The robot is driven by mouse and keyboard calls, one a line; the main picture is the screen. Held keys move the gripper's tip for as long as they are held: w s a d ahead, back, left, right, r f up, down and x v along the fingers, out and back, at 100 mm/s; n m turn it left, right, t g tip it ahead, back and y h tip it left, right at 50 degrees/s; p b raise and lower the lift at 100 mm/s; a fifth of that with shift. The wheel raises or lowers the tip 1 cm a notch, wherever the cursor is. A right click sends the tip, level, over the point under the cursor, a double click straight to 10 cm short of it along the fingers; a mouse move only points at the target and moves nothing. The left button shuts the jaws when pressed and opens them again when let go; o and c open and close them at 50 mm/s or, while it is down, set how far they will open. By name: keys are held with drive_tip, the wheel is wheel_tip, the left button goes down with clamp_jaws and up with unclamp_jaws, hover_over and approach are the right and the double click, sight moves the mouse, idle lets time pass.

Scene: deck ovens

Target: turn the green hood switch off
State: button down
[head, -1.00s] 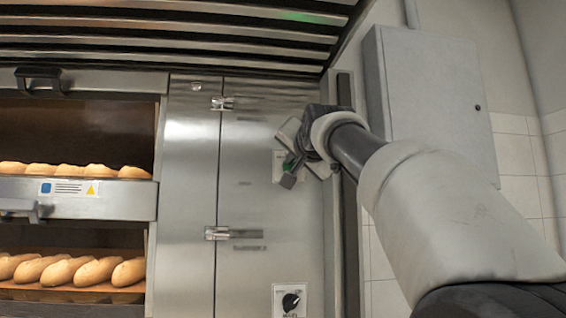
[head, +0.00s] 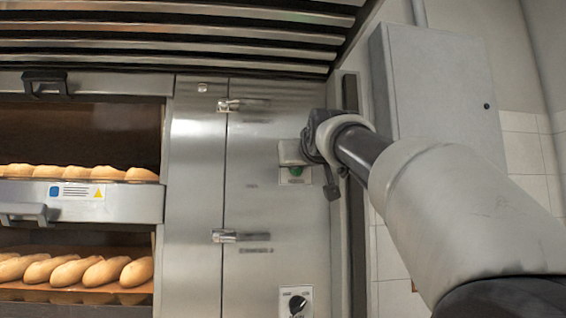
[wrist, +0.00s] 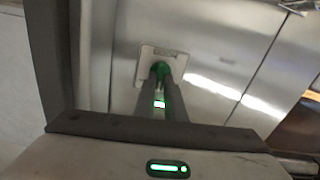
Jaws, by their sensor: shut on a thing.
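The green hood switch (head: 296,170) sits on a pale plate on the steel panel right of the ovens. In the head view it shows just below my gripper, partly covered by it. In the wrist view the green switch (wrist: 159,68) stands out from its square plate (wrist: 180,63). My gripper (wrist: 161,88) is at the switch, its two dark fingers close together and shut on the green knob. The fingers hide part of the knob, so I cannot tell its exact setting.
A black rotary knob (head: 297,303) is lower on the same panel. Metal latches (head: 243,106) are to the left. Oven decks with loaves (head: 82,173) lie further left. A grey wall box (head: 440,85) is behind my arm, and hood slats (head: 200,35) are above.

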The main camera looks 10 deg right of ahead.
drive_tip(key=shift+a+n, duration=0.15)
drive_tip(key=shift+n, duration=3.65)
drive_tip(key=c, duration=1.8)
unclamp_jaws()
drive_tip(key=s+b, duration=0.2)
drive_tip(key=s, duration=1.5)
drive_tip(key=shift+s, duration=0.2)
drive_tip(key=shift+f, duration=0.1)
